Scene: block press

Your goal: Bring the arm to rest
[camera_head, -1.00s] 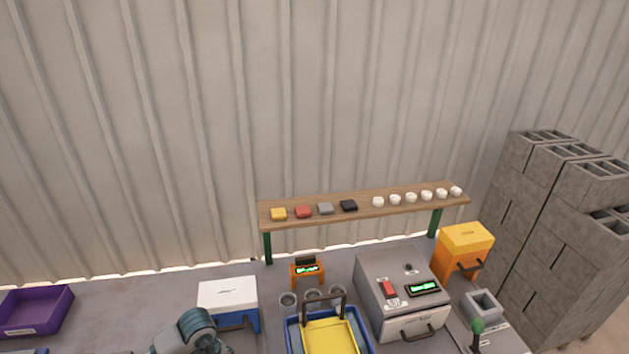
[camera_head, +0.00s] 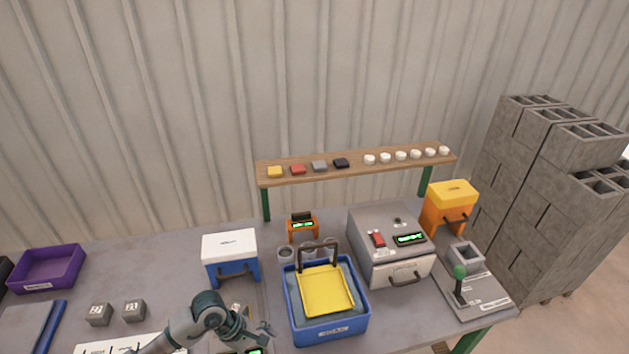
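My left arm comes in from the bottom left, bends near the blue box with the white lid (camera_head: 230,250), and reaches right. Its gripper (camera_head: 264,332) is just left of the blue tub (camera_head: 333,329), above the table's front part. The fingers are small and seen at an angle, so I cannot tell whether they are open or shut. Nothing clearly shows in them. My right arm and gripper are not in view.
A yellow tray (camera_head: 325,291) sits in the blue tub. A grey machine (camera_head: 388,250), an orange box (camera_head: 450,208) and a green-knobbed lever press (camera_head: 460,285) stand to the right. Two grey cubes (camera_head: 99,314) and a purple bin (camera_head: 48,268) are left. Bare table lies behind the cubes.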

